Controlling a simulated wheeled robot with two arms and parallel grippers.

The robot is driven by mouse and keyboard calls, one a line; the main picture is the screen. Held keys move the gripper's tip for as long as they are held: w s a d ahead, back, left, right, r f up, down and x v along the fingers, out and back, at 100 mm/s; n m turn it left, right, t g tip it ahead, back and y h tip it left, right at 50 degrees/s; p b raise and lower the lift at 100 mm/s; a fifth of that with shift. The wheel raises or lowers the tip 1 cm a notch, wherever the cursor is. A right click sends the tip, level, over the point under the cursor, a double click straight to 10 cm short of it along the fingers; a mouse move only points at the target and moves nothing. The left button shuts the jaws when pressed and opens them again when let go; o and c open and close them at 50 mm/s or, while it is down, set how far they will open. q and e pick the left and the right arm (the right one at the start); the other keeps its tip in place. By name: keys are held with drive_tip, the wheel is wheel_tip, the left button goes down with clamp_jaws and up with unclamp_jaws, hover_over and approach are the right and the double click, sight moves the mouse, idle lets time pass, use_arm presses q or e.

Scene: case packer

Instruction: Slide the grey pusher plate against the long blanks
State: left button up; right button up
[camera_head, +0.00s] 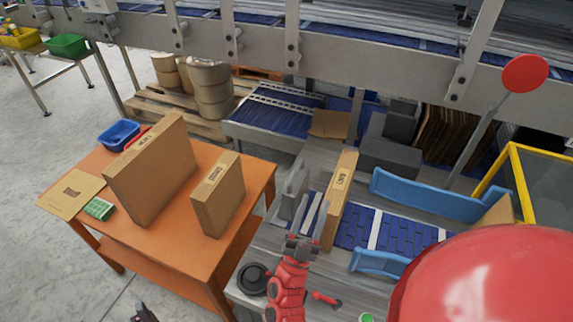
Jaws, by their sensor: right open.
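A grey upright plate (294,190), which looks like the pusher plate, stands at the left end of the blue-belted machine bed. Tall, thin brown cardboard with a printed label (341,198), apparently the long blanks, stands upright to its right. A gap separates them. My right gripper (315,203) is open, its two pale fingers pointing away from me in this gap; I cannot tell whether they touch either side. The plate's lower part is partly hidden. A dark tip at the bottom edge (145,312) may be my left gripper; its jaws are not clear.
An orange table (258,172) at left holds two upright cardboard packs (152,170) (218,195), a flat sheet and a blue bin (119,135). Blue guide rails (425,196) flank the belt at right. A red round thing hides the lower right. A conveyor spans the back.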

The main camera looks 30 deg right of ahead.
drive_tip(key=w+a+f+n+g+y+p, duration=0.2)
drive_tip(key=w+f+y, duration=0.2)
drive_tip(key=w+f, duration=0.2)
drive_tip(key=w+a+f+n+g+y+p, duration=0.1)
drive_tip(key=w+a+f+n+g+y, duration=0.15)
drive_tip(key=w+f+y, duration=0.35)
drive_tip(key=h+p, duration=0.1)
drive_tip(key=p, duration=0.2)
approach(301, 163)
drive_tip(key=shift+m, duration=0.35)
drive_tip(key=x, duration=0.6)
drive_tip(key=shift+w+a+f, duration=0.1)
drive_tip(key=shift+w+f, duration=0.2)
drive_tip(key=shift+w, duration=0.05)
drive_tip(key=shift+w+d+f, duration=0.1)
drive_tip(key=shift+w+d, duration=0.15)
drive_tip(key=shift+d, duration=0.1)
clamp_jaws()
